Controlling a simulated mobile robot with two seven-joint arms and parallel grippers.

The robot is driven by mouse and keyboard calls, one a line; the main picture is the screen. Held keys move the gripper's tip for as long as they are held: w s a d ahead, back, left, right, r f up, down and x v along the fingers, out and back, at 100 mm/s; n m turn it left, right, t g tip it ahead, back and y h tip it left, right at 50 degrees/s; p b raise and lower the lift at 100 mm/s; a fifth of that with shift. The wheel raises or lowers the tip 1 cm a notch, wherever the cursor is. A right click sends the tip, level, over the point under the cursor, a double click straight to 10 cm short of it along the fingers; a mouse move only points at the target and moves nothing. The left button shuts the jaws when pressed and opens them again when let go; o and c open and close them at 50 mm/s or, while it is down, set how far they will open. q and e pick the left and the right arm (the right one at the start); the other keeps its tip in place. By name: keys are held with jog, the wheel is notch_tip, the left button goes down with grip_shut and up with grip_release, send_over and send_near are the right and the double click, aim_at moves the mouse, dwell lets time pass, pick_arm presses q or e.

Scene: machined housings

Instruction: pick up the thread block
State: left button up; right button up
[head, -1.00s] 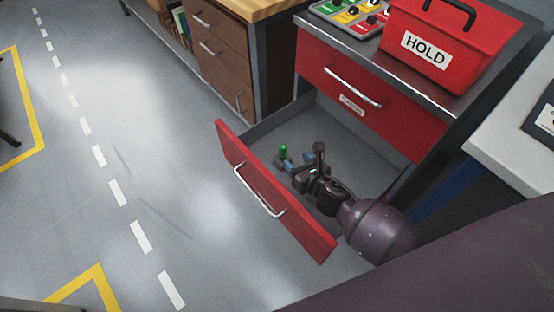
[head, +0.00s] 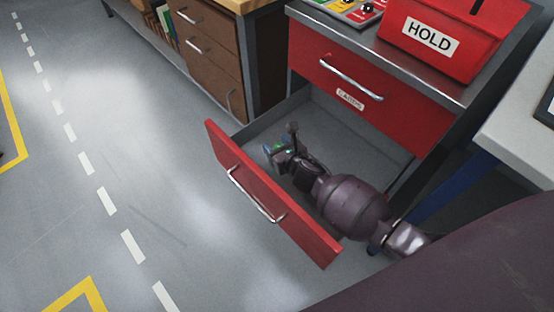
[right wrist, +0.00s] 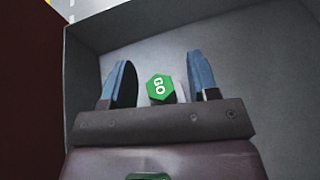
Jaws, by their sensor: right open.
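A small green hexagonal piece marked GO (right wrist: 159,87) is in the open drawer; it is the only loose piece I see there, so I take it as the thread block. In the head view only a bit of green (head: 278,148) shows beside my right gripper (head: 274,150). In the right wrist view the two blue fingers of my right gripper (right wrist: 160,66) stand apart, one on each side of the green piece, with gaps between. The lower part of the piece is hidden behind the gripper's body. My left gripper is not in view.
The red-fronted drawer (head: 232,178) is pulled out, and my right arm reaches over its side. Its walls stand close around the gripper. Above are a shut red drawer (head: 390,107), a red HOLD box (head: 465,57) and a tray of coloured pieces (head: 335,8). Wooden drawers (head: 215,60) stand to the left.

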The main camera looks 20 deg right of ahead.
jog(key=shift+w+f, duration=0.1)
jog(key=shift+w, duration=0.4)
jog(key=shift+c, duration=0.5)
grip_shut()
